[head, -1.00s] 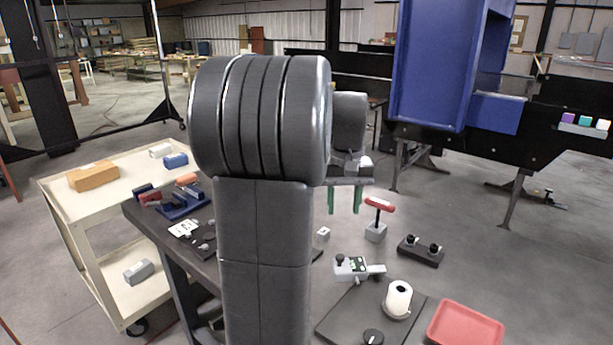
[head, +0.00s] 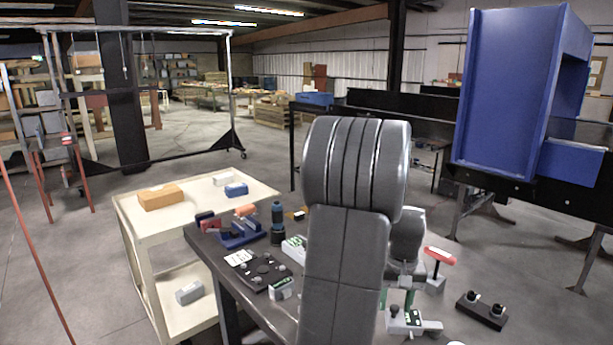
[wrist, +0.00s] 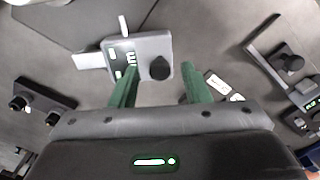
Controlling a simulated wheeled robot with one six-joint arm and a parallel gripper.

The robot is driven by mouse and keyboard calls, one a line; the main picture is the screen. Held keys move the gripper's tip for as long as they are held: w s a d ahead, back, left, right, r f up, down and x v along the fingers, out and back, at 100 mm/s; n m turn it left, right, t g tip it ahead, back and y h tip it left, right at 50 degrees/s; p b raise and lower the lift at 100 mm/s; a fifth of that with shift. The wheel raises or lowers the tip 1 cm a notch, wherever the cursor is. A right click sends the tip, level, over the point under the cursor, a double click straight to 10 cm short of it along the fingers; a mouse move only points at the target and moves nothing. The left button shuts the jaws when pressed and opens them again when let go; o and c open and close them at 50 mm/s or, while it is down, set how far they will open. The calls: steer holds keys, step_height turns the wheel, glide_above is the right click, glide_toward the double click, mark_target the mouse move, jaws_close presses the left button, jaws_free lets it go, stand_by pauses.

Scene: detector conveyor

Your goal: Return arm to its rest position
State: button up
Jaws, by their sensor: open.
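My gripper (wrist: 155,88) shows in the wrist view with its two green fingers apart and nothing between them. A grey device with a black knob (wrist: 141,57) lies beyond the fingertips in the wrist view. It also shows in the head view (head: 412,320), just below the gripper. I cannot tell exactly how high the fingers are above it.
A red-handled tool on a grey block (head: 438,262) and a black block with two knobs (head: 482,309) stand right of the gripper. A blue vise (head: 240,234) and dark bottle (head: 278,225) are left of my arm. A cream cart (head: 150,232) stands left; a blue machine (head: 505,95) stands right.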

stand_by(0.4)
step_height(320, 180, up, 14)
steer(key=b, duration=0.1)
steer(key=p, duration=0.1)
glide_above(417, 329)
steer(key=w+a, duration=0.4)
steer(key=a, duration=0.1)
step_height(417, 329, down, 14)
steer(key=shift+s+f, duration=0.1)
steer(key=shift+s+n, duration=1.1)
steer(key=s+n, duration=0.1)
steer(key=s+n+b, duration=0.1)
steer(key=shift+s+d+n, duration=0.25)
steer(key=shift+s+n, duration=0.05)
steer(key=shift+n, duration=0.1)
steer(key=s+n, duration=0.1)
steer(key=s+d+n, duration=0.1)
steer(key=shift+s+n, duration=0.15)
steer(key=shift+n, duration=0.15)
step_height(417, 329, up, 13)
steer(key=s+d+n, duration=0.1)
steer(key=n, duration=0.1)
steer(key=shift+s+b, duration=0.25)
steer(key=shift+b, duration=0.15)
steer(key=shift+f, duration=0.1)
